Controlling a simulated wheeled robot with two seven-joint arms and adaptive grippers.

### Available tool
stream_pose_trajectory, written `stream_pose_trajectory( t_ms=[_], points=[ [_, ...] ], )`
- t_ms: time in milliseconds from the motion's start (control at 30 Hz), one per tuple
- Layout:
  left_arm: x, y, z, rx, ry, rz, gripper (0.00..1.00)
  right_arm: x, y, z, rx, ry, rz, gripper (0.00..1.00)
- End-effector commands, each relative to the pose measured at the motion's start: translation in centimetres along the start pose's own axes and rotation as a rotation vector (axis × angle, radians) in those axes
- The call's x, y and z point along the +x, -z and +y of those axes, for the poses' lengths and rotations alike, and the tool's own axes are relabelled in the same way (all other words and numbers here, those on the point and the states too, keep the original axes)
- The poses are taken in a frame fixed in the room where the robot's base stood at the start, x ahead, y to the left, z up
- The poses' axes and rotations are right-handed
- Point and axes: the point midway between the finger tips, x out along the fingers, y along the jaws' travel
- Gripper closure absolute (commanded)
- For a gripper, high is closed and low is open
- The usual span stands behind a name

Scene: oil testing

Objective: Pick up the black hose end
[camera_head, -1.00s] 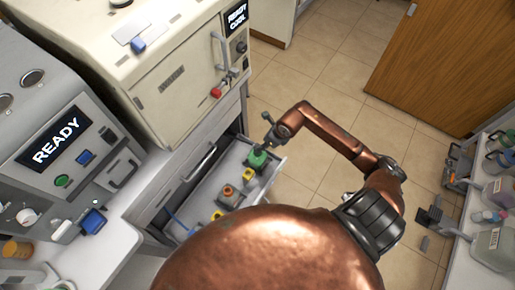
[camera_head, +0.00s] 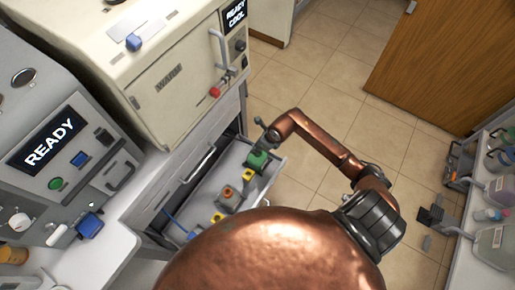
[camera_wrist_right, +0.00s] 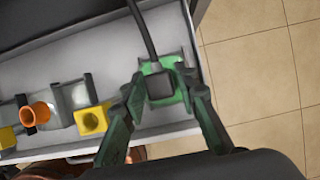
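The black hose end (camera_wrist_right: 160,86) is a dark block on a green holder (camera_wrist_right: 176,68) in the open drawer, with its black hose (camera_wrist_right: 143,32) running up in the right wrist view. My right gripper (camera_wrist_right: 162,92) is open, with one finger on each side of the hose end. Whether the fingers touch it I cannot tell. In the head view the green holder (camera_head: 257,160) is at the drawer's far end, under my right gripper (camera_head: 260,148); the hose end is hard to make out there. My left gripper is not in view.
The open drawer (camera_head: 283,157) also holds yellow blocks (camera_wrist_right: 93,119) and an orange cup-shaped piece (camera_wrist_right: 35,114). A cream machine (camera_head: 168,92) stands behind it, and a grey machine (camera_head: 60,150) stands at the left. Tiled floor (camera_head: 310,85) is clear beyond the arm.

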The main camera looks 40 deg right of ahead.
Motion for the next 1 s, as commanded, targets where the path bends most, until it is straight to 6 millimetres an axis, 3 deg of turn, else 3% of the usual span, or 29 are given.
stream_pose_trajectory(
  t_ms=[367,767,1000],
  points=[
    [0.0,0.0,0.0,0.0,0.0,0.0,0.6,0.0,0.0,0.0,0.0,0.0,0.0,1.0],
    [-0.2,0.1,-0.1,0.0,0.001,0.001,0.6,-0.7,-0.3,-0.1,0.0,0.001,-0.001,1.0],
    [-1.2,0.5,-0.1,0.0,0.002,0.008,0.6,-3.9,-1.3,0.4,-0.005,0.001,-0.002,1.0]
  ],
)
